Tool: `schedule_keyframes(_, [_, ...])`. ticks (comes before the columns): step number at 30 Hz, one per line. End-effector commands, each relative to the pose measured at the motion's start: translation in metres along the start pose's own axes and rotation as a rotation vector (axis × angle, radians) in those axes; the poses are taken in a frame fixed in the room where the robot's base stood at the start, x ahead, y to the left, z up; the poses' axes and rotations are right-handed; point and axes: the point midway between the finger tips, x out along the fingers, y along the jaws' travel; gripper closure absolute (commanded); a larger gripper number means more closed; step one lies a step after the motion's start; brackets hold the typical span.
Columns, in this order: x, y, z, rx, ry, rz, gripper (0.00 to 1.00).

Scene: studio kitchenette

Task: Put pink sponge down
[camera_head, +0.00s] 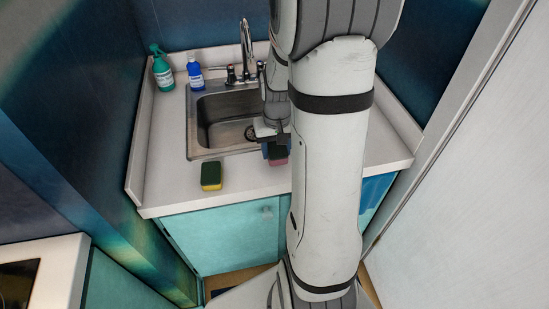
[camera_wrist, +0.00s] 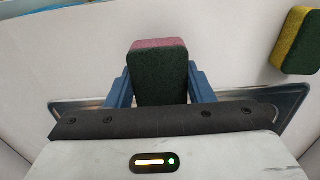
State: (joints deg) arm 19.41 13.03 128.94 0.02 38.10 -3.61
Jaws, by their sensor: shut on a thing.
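The pink sponge (camera_wrist: 158,72) is held between the two blue fingers of my gripper (camera_wrist: 160,88) in the wrist view. It has a dark green scouring side facing the camera and a pink edge at the far end. In the head view the pink sponge (camera_head: 278,160) shows below my gripper (camera_head: 275,148), near the front right of the sink, over the white counter (camera_head: 240,180). My arm hides part of this area. I cannot tell whether the sponge touches the counter.
A yellow and green sponge (camera_head: 211,176) lies on the counter left of my gripper. The steel sink (camera_head: 210,140) with its faucet (camera_head: 246,50) is behind. A green spray bottle (camera_head: 162,70) and a blue bottle (camera_head: 195,72) stand back left. Counter between the sponges is bare.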

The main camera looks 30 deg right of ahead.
Motion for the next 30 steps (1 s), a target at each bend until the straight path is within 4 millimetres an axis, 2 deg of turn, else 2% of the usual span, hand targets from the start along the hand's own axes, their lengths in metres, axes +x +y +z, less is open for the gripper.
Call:
schedule_keyframes(6, [0.031,0.000,0.000,0.001,-0.003,0.000,0.74])
schedule_keyframes(19, [0.039,0.001,0.000,0.002,0.000,0.000,0.74])
schedule_keyframes(20, [0.039,0.001,0.000,0.002,0.001,0.000,0.52])
schedule_keyframes(27, [0.037,0.001,0.000,0.002,0.000,0.000,0.32])
schedule_keyframes(30, [0.037,0.001,0.000,0.003,0.000,0.000,0.31])
